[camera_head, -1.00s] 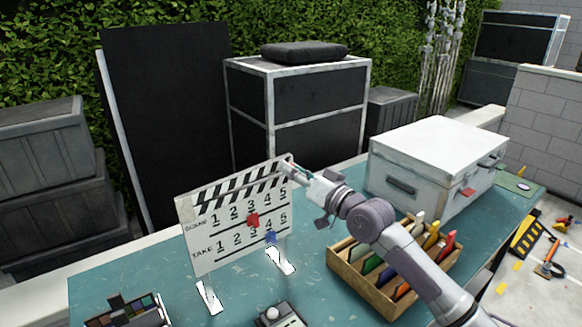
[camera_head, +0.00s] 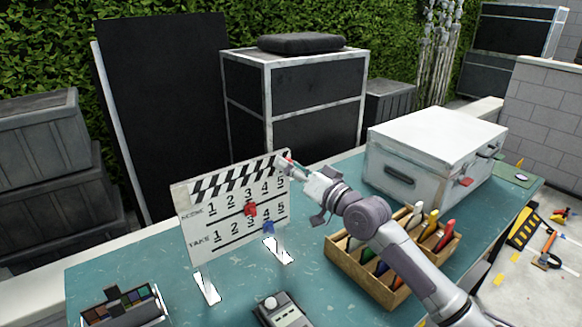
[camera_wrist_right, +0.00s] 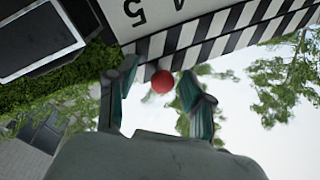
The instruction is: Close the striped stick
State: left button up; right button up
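The white clapperboard (camera_head: 238,225) with black numbers stands upright on two white feet on the teal table. Its black-and-white striped stick (camera_head: 235,177) runs along the top edge; I cannot tell whether a slight gap remains. My right gripper (camera_head: 289,164) is at the stick's right end. In the right wrist view, the two fingers (camera_wrist_right: 158,92) are apart, with a red knob (camera_wrist_right: 162,82) between them. The stick's striped band (camera_wrist_right: 225,35) lies just beyond the fingertips. I cannot tell whether a finger touches the knob or stick. My left gripper is not in view.
A wooden box (camera_head: 350,266) of coloured items stands right of the board, under my right arm. A white case (camera_head: 437,135) is behind it. A grey device (camera_head: 285,311) and a colour palette (camera_head: 120,305) lie at the table's front.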

jog(key=shift+r, duration=0.1)
jog(key=v, duration=1.2)
